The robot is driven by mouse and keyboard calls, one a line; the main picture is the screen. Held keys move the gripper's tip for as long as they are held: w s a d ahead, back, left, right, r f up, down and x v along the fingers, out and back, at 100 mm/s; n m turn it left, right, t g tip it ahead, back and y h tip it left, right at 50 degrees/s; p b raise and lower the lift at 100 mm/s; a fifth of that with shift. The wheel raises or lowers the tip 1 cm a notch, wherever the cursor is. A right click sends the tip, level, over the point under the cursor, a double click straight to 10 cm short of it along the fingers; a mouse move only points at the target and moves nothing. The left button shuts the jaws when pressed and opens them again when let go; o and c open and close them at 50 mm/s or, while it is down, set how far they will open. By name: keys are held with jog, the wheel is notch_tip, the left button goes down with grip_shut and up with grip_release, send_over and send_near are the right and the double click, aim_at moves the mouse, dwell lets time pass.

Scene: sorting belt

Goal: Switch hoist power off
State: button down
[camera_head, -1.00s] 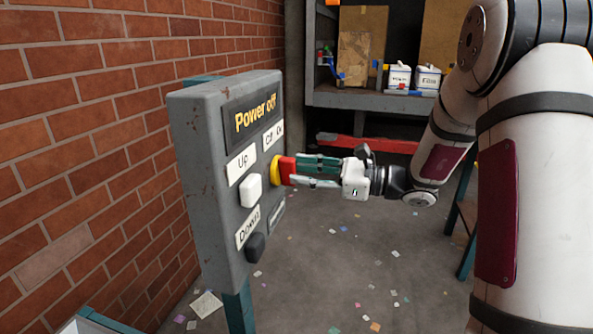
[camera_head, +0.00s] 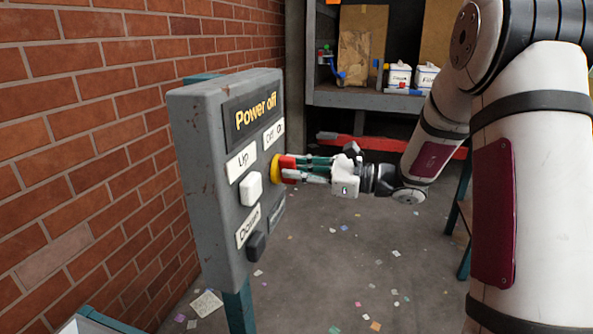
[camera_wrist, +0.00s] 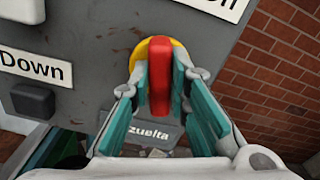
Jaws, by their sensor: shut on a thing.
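A grey control box (camera_head: 200,180) stands upright at the left, with a display (camera_head: 254,117) that reads "Power off". A red knob (camera_head: 286,168) on a yellow base sits below the "Off On" label (camera_head: 273,134). My gripper (camera_head: 296,168) reaches it from the right, with its fingers shut on the red knob. In the wrist view the red knob (camera_wrist: 160,75) stands between the two teal fingers, with its yellow base behind. Part of the base is hidden by the fingers.
A white "Up" button (camera_head: 251,189) and a black "Down" button (camera_head: 256,246) are on the same panel. A brick wall (camera_head: 90,150) is close on the left. A shelf (camera_head: 365,100) with boxes stands behind. The floor holds scattered paper bits.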

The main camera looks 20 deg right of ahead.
jog(key=shift+s+n+b, duration=0.1)
jog(key=shift+n+b, duration=1.55)
jog(key=shift+n, duration=0.75)
jog(key=c, duration=1.5)
grip_release()
jog(key=v, duration=1.2)
jog(key=shift+f, duration=0.1)
jog(key=shift+a, duration=0.15)
